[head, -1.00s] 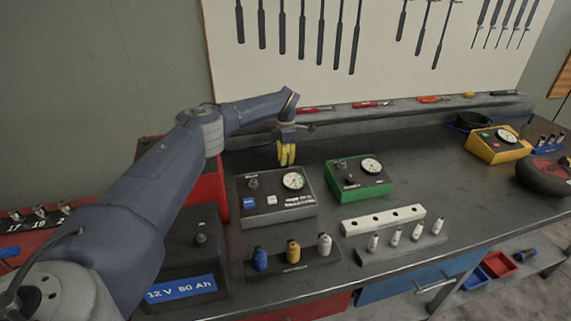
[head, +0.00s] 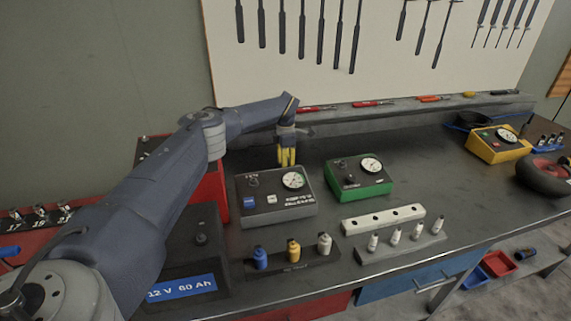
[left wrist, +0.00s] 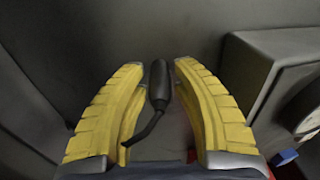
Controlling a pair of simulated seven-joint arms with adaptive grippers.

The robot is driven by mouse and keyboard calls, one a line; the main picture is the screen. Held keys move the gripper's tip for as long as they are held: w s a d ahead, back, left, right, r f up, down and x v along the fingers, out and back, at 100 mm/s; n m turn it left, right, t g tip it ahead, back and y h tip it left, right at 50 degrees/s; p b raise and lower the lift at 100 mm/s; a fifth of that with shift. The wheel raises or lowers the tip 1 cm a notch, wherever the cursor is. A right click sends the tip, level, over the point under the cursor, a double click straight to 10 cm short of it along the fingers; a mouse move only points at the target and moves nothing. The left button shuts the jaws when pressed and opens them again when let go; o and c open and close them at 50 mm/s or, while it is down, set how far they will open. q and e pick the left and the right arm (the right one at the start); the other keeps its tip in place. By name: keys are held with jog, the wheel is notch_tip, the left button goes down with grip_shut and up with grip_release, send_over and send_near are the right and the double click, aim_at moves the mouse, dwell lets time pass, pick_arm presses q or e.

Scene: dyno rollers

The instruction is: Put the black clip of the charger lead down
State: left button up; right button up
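My left gripper (head: 287,163) has yellow fingers and points down behind the grey box with a dial. In the left wrist view, the black clip (left wrist: 159,84) lies between its two fingertips (left wrist: 160,66), which are drawn in close on both sides of it. It looks gripped there, with at most a thin gap at its sides. A short black lead bends from the clip across the left finger. The clip cannot be made out in the head view. My right gripper is not in view.
The grey box (head: 275,207) stands just in front of the gripper, with a green dial box (head: 358,190) to its right. A black battery (head: 190,260) and a red box (head: 222,190) are at left. Bare bench (head: 420,165) lies right of the green box.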

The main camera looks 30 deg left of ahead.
pick_arm(q)
jog(key=shift+r, duration=0.15)
notch_tip(320, 180, up, 12)
jog(key=shift+r, duration=0.1)
dwell(0.4)
dwell(0.3)
